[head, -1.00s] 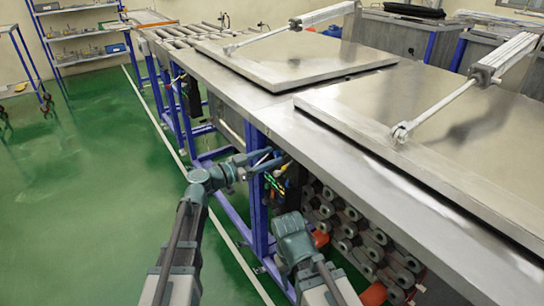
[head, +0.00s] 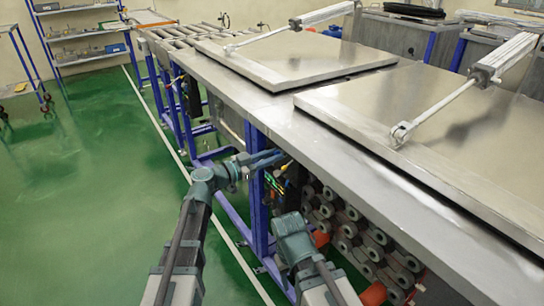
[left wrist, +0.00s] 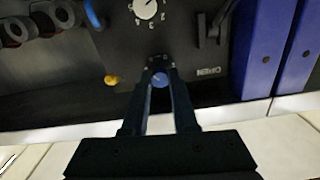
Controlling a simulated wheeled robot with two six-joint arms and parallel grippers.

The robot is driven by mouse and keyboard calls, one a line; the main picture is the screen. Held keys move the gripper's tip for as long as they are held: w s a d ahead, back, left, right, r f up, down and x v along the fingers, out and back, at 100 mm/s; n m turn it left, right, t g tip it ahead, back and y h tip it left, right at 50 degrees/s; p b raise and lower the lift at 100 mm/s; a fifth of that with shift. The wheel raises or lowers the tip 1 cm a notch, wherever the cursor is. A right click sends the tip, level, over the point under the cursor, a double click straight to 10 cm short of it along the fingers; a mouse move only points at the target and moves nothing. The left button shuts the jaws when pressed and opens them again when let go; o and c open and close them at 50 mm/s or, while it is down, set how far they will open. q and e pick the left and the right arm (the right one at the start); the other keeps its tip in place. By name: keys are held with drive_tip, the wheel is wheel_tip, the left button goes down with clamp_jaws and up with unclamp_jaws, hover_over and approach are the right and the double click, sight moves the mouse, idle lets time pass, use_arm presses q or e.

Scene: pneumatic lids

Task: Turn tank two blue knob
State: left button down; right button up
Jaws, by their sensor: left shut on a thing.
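A small blue knob (left wrist: 159,80) sits on the dark control panel in the left wrist view. My left gripper (left wrist: 159,72) is shut on it, one finger on each side near the tips. In the head view my left gripper (head: 275,158) is at the table's side, by the dark control box (head: 292,185) with lit green digits. The knob itself is hidden there. My right arm shows at the bottom of the head view, but I cannot see its gripper fingers.
In the left wrist view a yellow knob (left wrist: 112,80) is left of the blue one, and a white dial (left wrist: 146,9) is above. Blue posts (left wrist: 262,45) stand at right. In the head view the steel tabletop (head: 262,103) overhangs the box; green floor (head: 80,210) is clear at left.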

use_arm(q)
drive_tip(key=shift+n, duration=0.3)
drive_tip(key=m, duration=3.5)
drive_tip(key=shift+s+f, duration=0.1)
idle(0.4)
drive_tip(key=c, duration=0.7)
unclamp_jaws()
